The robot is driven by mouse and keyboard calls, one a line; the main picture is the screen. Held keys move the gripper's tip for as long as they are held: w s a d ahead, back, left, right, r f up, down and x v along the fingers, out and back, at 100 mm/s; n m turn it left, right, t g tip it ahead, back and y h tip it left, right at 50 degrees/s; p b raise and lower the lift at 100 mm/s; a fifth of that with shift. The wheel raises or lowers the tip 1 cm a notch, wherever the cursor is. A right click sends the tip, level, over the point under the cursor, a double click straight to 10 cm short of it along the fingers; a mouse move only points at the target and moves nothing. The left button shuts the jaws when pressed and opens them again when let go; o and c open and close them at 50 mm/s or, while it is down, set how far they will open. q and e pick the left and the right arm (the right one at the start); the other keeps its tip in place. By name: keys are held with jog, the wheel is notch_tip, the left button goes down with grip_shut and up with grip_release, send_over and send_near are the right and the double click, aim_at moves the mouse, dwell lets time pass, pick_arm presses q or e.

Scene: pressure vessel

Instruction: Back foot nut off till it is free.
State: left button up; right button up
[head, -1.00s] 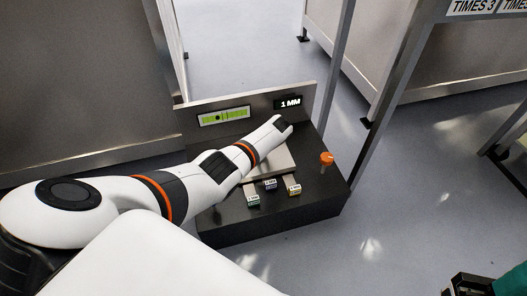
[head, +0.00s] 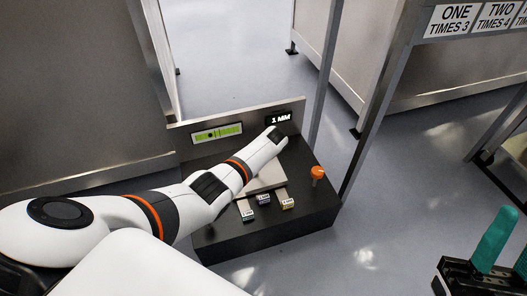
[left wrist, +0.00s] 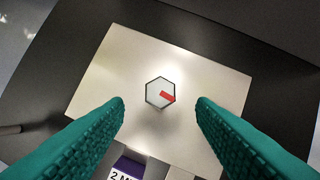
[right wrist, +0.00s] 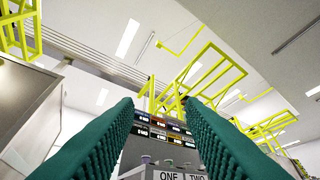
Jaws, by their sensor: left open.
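The foot nut (left wrist: 160,92), a hexagon with a red mark on its face, stands in the middle of a pale metal plate (left wrist: 95,85) in the left wrist view. My left gripper (left wrist: 160,108) is open, with a teal finger on either side of the nut and clear space between. In the head view my left arm reaches over the plate (head: 265,178) and hides the nut and the left fingers. My right gripper (right wrist: 160,108) is open and empty, facing the upper room; its teal fingers also show at the lower right of the head view (head: 508,245).
The plate sits on a black base (head: 290,215) with an orange knob (head: 317,173) and several small labelled tabs (head: 263,200). Behind stand a green level gauge (head: 217,133) and a "1 MM" display (head: 279,118). A metal post (head: 375,110) rises right of the base.

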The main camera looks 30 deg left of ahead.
pick_arm(q)
jog(key=w+p+v, duration=0.1)
jog(key=p+v, duration=0.3)
jog(key=v, duration=0.3)
jog(key=shift+s+r, duration=0.35)
jog(key=shift+s, duration=0.15)
pick_arm(e)
jog(key=w+f+g+h, duration=0.2)
jog(key=w+f+g, duration=0.1)
jog(key=f+g, duration=0.3)
jog(key=w+f+g+h, duration=0.2)
jog(key=w+f+g, duration=0.2)
jog(key=f+g, duration=0.2)
jog(key=shift+w+d+f+g, duration=0.2)
jog(key=shift+f+g, duration=0.1)
jog(key=shift+f, duration=1.05)
